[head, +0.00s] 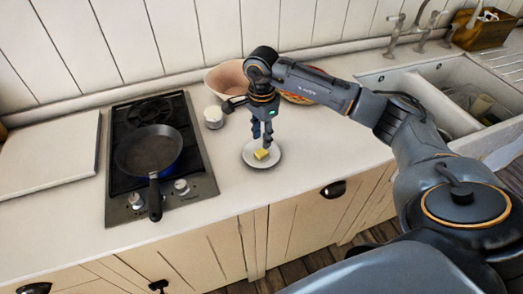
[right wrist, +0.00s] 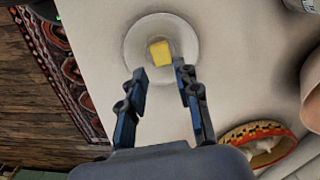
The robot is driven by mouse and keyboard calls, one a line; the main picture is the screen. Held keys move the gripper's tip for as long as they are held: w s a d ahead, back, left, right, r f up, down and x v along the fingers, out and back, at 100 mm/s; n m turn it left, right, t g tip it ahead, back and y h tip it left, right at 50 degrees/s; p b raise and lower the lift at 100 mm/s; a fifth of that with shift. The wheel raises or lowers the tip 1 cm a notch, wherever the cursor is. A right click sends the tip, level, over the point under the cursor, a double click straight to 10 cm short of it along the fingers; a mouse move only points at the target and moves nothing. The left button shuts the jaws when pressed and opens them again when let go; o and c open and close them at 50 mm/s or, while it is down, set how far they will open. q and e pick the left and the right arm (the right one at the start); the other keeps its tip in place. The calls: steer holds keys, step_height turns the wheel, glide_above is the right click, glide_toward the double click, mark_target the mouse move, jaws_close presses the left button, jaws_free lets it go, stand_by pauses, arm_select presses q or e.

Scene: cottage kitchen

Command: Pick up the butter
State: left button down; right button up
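The butter (head: 262,153) is a small yellow block lying on a round white plate (head: 249,160) on the countertop. In the right wrist view the butter (right wrist: 160,54) sits near the middle of the plate (right wrist: 137,32). My right gripper (head: 265,143) points down just above the plate. In the right wrist view my right gripper (right wrist: 159,75) has its two fingers spread apart, and the butter shows beyond the tips, in line with the gap between them. Nothing is between the fingers. My left gripper is not in view.
A stove (head: 125,198) with a dark pan (head: 148,150) stands left of the plate. A white cup (head: 214,118), a pinkish bowl (head: 222,78) and a patterned bowl (right wrist: 275,130) stand near the gripper. A sink (head: 455,112) is at the right. The counter in front of the plate is clear.

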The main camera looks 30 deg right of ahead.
mark_target(261, 152)
step_height(261, 152, down, 5)
steer(key=p, duration=0.2)
steer(key=shift+a+f+p, duration=0.15)
steer(key=shift+f+p, duration=0.05)
steer(key=shift+p, duration=0.2)
steer(key=shift+f, duration=0.25)
steer(key=c, duration=0.3)
steer(key=shift+w+r, duration=0.1)
